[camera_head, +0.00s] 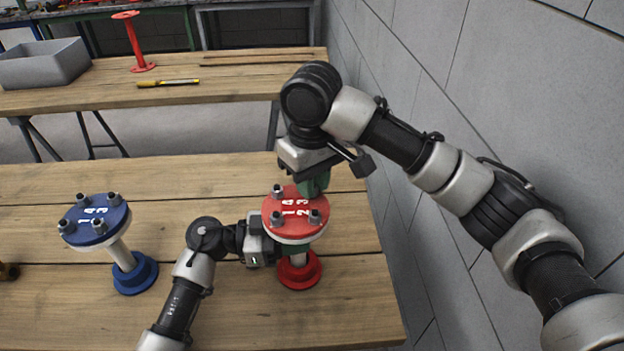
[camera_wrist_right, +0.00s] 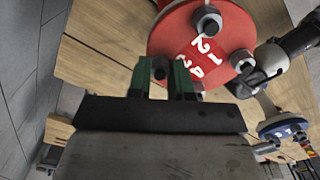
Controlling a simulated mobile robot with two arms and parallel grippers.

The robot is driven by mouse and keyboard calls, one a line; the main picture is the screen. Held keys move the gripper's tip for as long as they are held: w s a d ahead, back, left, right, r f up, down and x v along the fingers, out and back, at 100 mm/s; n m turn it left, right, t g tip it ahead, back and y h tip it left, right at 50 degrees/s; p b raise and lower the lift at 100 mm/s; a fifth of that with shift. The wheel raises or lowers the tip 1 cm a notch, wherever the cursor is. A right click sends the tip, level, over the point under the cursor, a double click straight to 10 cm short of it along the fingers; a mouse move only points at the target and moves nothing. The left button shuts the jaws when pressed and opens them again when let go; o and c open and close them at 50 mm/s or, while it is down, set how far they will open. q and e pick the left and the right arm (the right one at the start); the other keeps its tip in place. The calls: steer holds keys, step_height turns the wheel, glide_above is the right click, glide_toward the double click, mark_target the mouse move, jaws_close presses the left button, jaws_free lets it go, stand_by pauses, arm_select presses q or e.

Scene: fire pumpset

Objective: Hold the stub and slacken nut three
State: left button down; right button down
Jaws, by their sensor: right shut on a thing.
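The red stub (camera_head: 300,272) stands upright on the near bench, its numbered flange (camera_head: 292,208) on top with nuts around the rim. My left gripper (camera_head: 276,246) is at the stub's pipe from the left, just under the flange, and appears shut on it; its fingertips are partly hidden. My right gripper (camera_head: 314,186) comes down from above at the flange's far right edge. In the right wrist view its green fingers (camera_wrist_right: 163,78) are on both sides of a nut (camera_wrist_right: 160,68) near the figure 3, and it is shut on that nut. In the head view this nut is hidden.
A blue stub (camera_head: 132,275) with a numbered flange stands to the left on the same bench. A grey wall (camera_head: 480,80) runs close along the right. The far bench holds a grey bin (camera_head: 42,66), a red stand (camera_head: 136,48) and a yellow-handled tool (camera_head: 165,83).

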steer(key=c, duration=1)
jaws_free()
step_height(320, 180, up, 12)
steer(key=shift+r, duration=0.1)
arm_select(q)
steer(key=c, duration=0.7)
jaws_free()
